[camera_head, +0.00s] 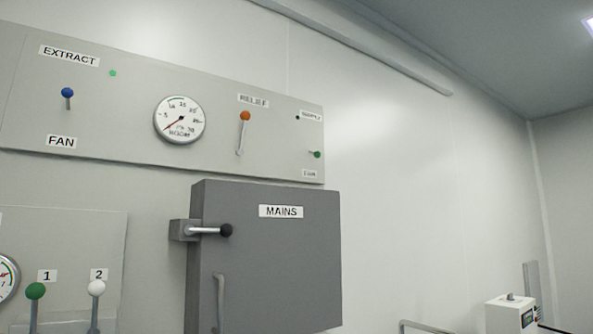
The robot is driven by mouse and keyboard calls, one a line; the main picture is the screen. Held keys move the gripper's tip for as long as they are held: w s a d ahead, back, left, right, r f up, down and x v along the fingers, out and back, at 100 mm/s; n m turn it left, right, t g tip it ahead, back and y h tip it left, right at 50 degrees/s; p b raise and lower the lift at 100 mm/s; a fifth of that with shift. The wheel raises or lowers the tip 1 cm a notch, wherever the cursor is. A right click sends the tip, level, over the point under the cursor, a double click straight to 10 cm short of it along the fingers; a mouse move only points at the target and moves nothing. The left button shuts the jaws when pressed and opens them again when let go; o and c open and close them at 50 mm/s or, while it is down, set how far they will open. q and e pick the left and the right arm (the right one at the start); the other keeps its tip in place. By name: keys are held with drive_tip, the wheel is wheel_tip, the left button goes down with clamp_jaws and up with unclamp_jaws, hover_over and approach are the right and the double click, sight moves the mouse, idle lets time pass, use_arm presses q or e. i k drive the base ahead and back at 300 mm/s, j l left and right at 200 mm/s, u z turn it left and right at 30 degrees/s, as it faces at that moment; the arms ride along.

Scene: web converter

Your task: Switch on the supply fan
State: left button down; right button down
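The supply fan switch (317,154) is a small lever with a green knob at the right end of the grey wall panel. Its short stem shows just left of the knob; whether it is up or down is hard to tell. A small, blurred label (312,117) above it seems to read SUPPLY, and a FAN label (310,174) is below. A dark indicator (297,117) sits beside the upper label and looks unlit. Neither of my grippers is in view.
On the same panel (215,155) are a blue-knobbed EXTRACT fan lever (67,93) with a green lamp (113,73), a round gauge (180,120) and an orange-knobbed RELIEF lever (245,117). Below, the grey MAINS box (285,265) and its black-knobbed handle (226,230) stick out.

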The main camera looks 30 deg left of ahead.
sight(317, 154)
drive_tip(key=i+l+u, duration=0.15)
drive_tip(key=u, duration=0.3)
drive_tip(key=i+l+u, duration=0.3)
drive_tip(key=u, duration=0.15)
drive_tip(key=i+l+u, duration=0.2)
drive_tip(key=u, duration=0.25)
drive_tip(key=i+l+u, duration=0.1)
drive_tip(key=l+u, duration=0.35)
drive_tip(key=i+l+u, duration=0.1)
drive_tip(key=l+u, duration=0.25)
drive_tip(key=l, duration=0.2)
drive_tip(key=l+u, duration=0.35)
drive_tip(key=l, duration=0.25)
